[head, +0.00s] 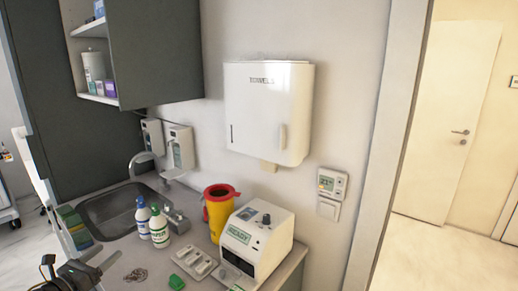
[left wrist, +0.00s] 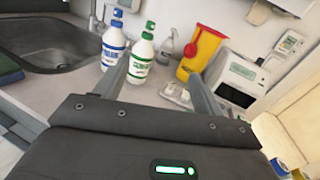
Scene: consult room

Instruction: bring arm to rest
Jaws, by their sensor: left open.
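My left gripper (head: 82,264) shows at the bottom left of the head view, low over the near-left part of the counter beside the sink. In the left wrist view its two fingers (left wrist: 157,82) stand well apart, with nothing seen between them. Its arm reaches in from the lower left corner of the head view; most of it is out of frame. My right gripper is in neither view.
The counter (head: 150,258) holds a blue-labelled bottle (head: 143,217), a green-labelled bottle (head: 159,227), a yellow sharps bin (head: 219,209), a white device (head: 258,241) and a small tray (head: 194,263). A sink (head: 112,210) lies behind the gripper. Open floor (head: 440,255) shows at right.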

